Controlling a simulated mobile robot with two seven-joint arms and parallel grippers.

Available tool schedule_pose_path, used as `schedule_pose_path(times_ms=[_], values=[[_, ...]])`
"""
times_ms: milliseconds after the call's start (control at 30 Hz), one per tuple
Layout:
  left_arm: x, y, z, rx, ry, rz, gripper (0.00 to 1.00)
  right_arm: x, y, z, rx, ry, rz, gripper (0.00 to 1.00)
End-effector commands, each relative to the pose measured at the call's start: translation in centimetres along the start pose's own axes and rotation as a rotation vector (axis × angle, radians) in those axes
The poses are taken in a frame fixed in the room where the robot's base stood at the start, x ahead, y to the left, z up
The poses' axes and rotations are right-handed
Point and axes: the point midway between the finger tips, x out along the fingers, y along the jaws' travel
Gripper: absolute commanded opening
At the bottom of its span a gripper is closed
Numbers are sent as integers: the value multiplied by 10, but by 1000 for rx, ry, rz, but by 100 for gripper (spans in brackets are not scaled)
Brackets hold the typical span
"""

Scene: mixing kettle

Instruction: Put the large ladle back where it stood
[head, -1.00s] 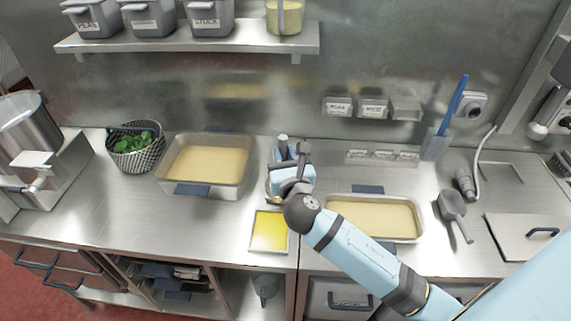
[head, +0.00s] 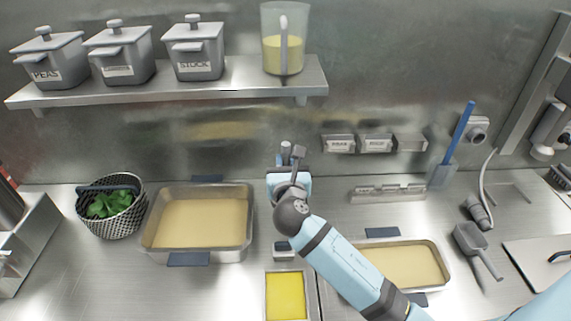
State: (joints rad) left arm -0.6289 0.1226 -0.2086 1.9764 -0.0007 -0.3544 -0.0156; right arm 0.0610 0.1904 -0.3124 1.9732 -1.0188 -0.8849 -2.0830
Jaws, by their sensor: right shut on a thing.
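My right gripper (head: 289,183) is over the middle of the counter, in front of the back wall, with its arm coming in from the lower right. It is shut on the large ladle, whose grey handle end (head: 298,152) sticks up above the jaws. The rest of the ladle is hidden behind my gripper and wrist, so I cannot tell whether its bowl touches anything. A small grey item (head: 284,250) shows on the counter just below my wrist. My left gripper is not in view.
Trays of pale liquid stand left (head: 205,222) and right (head: 405,265); a yellow-filled pan (head: 286,295) is in front. A basket of greens (head: 112,208) is at left. The wall shelf (head: 215,85) holds labelled pots and a jug (head: 284,45). A scoop (head: 475,245) lies at right.

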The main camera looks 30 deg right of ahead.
Motion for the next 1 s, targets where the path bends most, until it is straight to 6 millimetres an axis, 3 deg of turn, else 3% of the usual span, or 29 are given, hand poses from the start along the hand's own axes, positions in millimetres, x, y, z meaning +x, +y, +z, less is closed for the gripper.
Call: schedule_pose_path(times_ms=[500,800,1000], values=[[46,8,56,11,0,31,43,-1,0,-63,2,-1,1,0],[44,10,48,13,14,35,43,-1,0,-86,0,-1,1,0],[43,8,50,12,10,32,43,-1,0,-87,1,-1,1,0]])
